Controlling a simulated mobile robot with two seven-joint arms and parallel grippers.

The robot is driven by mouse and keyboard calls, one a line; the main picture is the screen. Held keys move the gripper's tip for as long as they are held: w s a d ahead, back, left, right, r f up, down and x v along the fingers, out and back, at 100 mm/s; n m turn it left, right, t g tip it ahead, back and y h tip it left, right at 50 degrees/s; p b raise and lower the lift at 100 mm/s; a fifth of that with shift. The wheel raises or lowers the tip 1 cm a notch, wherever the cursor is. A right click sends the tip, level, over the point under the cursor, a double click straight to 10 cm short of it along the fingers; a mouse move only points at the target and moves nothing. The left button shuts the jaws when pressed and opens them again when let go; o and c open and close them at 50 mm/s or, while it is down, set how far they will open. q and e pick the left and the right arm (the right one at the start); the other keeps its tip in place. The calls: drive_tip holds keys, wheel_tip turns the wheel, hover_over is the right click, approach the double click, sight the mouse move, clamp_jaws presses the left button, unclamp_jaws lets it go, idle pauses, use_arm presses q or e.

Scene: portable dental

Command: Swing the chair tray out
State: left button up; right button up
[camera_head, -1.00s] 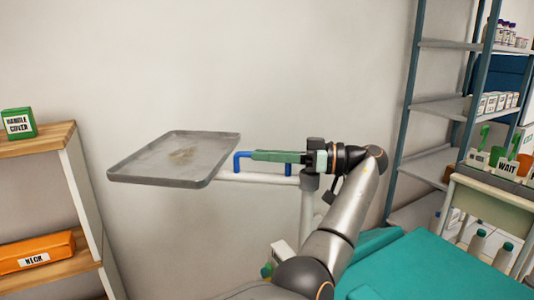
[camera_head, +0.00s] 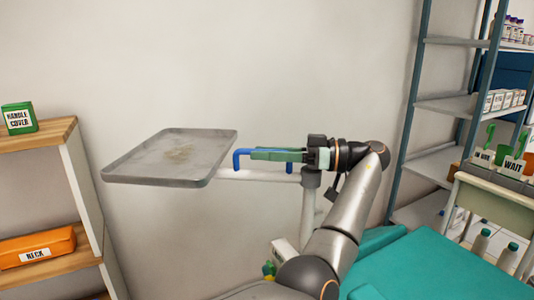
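The chair tray (camera_head: 135,160) is a flat grey rectangular tray with a low rim, left of centre. It sits on a white horizontal arm (camera_head: 262,176) that joins a white post (camera_head: 309,205). A blue bar handle (camera_head: 241,154) stands on this arm, right of the tray. My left gripper (camera_head: 277,155) points left along the handle, its green fingers against the bar. The fingers look closed around the bar, which partly hides behind them. My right gripper is out of view.
A wooden shelf (camera_head: 45,138) with a green box (camera_head: 19,118) and an orange box (camera_head: 38,247) stands at left. A teal chair surface (camera_head: 440,265) is at lower right. A metal rack (camera_head: 410,120) and a cart (camera_head: 490,190) stand at right. The wall behind is bare.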

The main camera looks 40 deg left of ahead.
use_arm(q)
drive_tip(key=shift+r, duration=0.1)
drive_tip(key=shift+r, duration=0.25)
wheel_tip(320, 180, up, 3)
drive_tip(key=shift+f+p, duration=0.2)
drive_tip(key=shift+p, duration=0.3)
drive_tip(key=s+d+r+p, duration=0.2)
drive_tip(key=s+d+r, duration=0.7)
drive_tip(key=s, duration=0.1)
drive_tip(key=shift+s+r+p, duration=0.3)
drive_tip(key=shift+s+r, duration=0.1)
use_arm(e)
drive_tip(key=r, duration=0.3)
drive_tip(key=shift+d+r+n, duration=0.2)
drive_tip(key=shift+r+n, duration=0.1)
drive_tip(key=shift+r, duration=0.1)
use_arm(q)
drive_tip(key=shift+a, duration=0.1)
